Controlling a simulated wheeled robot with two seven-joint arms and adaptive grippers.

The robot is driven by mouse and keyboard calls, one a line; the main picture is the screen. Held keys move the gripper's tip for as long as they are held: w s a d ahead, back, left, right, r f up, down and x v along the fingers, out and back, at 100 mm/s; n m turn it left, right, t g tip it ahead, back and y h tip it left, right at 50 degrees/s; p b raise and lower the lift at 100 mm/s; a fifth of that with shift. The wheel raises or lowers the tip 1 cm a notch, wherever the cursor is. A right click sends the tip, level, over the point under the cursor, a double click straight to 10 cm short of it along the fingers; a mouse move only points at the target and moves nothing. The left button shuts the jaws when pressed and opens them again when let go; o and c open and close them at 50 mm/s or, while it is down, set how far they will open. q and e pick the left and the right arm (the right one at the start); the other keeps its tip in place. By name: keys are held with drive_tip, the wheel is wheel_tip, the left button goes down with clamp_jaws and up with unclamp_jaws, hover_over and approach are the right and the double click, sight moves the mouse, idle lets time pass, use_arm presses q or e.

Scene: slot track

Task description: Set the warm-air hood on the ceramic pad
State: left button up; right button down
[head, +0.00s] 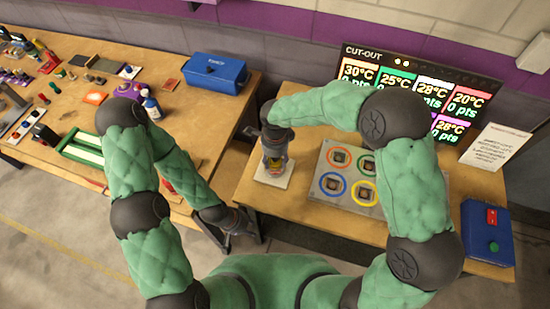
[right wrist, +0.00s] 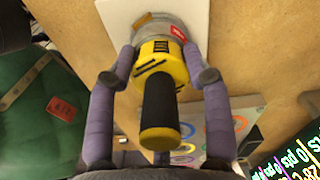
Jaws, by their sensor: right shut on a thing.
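The warm-air hood (right wrist: 167,64) has a yellow body, a black handle and a greyish lower part with a red label. In the head view its lower part (head: 274,163) shows below my right gripper (head: 274,148). My right gripper, also in the right wrist view (right wrist: 161,66), is shut on the hood, one finger on each side. The ceramic pad (head: 284,181) is a white square under the hood, at the left of the right table; it also shows in the right wrist view (right wrist: 119,14). I cannot tell whether the hood touches it. My left gripper (head: 230,240) hangs near the gap between the tables; its jaw opening is unclear.
A grey board (head: 352,198) with coloured rings lies right of the pad. Behind it stands a cut-out display (head: 425,90). A blue box with a red switch (head: 488,230) is at the right edge. The left table holds a blue toolbox (head: 214,73) and many small items.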

drive_tip(key=shift+f, duration=0.1)
idle(0.6)
drive_tip(key=shift+c, duration=2.2)
unclamp_jaws()
wheel_tip(320, 180, up, 12)
drive_tip(key=shift+f, duration=0.1)
